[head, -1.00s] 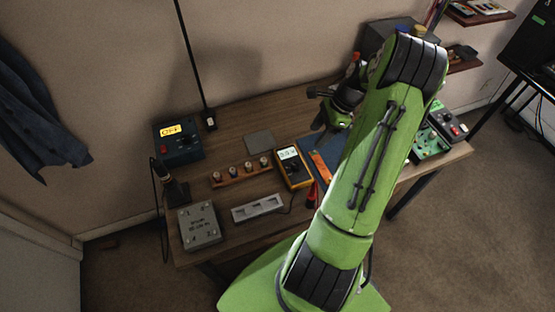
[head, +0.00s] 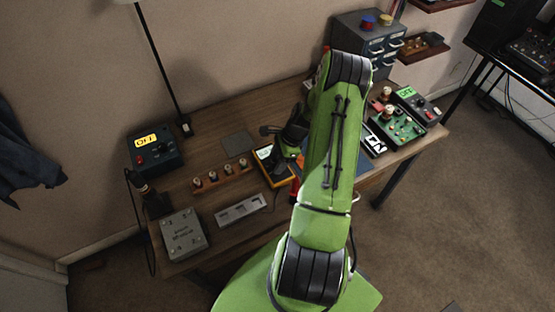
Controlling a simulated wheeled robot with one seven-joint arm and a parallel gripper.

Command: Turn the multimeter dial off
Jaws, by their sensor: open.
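The yellow multimeter (head: 264,154) lies on the wooden table near its middle, with a pale lit display on its upper part. My green arm reaches in from the front right.
A row of knobs on a wooden strip (head: 222,177) stands left of the multimeter. A grey metal bar (head: 240,209), a grey box (head: 183,235) and a dark blue device (head: 155,151) are further left. A green circuit board (head: 397,126) and drawer cabinet (head: 368,42) stand right.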

